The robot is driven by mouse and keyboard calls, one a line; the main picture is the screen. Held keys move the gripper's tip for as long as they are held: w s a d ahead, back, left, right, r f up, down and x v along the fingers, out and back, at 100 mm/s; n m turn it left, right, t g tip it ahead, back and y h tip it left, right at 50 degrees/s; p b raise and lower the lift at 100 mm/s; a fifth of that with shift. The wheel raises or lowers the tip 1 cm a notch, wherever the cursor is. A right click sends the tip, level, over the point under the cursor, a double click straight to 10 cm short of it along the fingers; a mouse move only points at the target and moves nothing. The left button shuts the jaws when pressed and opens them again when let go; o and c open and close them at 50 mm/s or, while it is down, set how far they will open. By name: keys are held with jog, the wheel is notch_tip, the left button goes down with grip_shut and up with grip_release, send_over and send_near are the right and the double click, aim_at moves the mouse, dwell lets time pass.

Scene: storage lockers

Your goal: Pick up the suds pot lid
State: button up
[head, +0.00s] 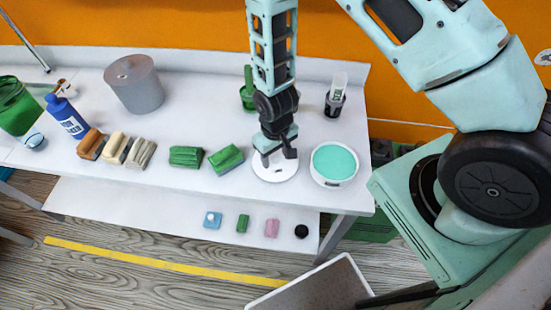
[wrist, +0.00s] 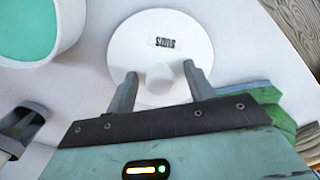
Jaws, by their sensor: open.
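The suds pot lid (head: 274,170) is a flat white disc lying on the white table, just left of the suds pot (head: 334,164), a round white pot with teal liquid. In the wrist view the lid (wrist: 128,60) shows a "SUDS" label and a round white knob (wrist: 160,79). My gripper (head: 277,158) is over the lid, pointing down. In the wrist view my gripper (wrist: 160,80) is open, with one finger on each side of the knob; I cannot tell whether either touches it. The pot (wrist: 35,28) also shows at the wrist view's upper left.
Green sponges (head: 226,159) lie left of the lid. A green bottle (head: 247,90) and a dark container (head: 335,98) stand behind. A grey canister (head: 134,85), brushes (head: 115,147) and a blue bottle (head: 66,115) are farther left. A lower shelf (head: 170,215) holds small items.

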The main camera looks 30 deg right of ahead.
jog(key=c, duration=1)
jog(key=shift+r, duration=0.1)
jog(key=shift+c, duration=0.2)
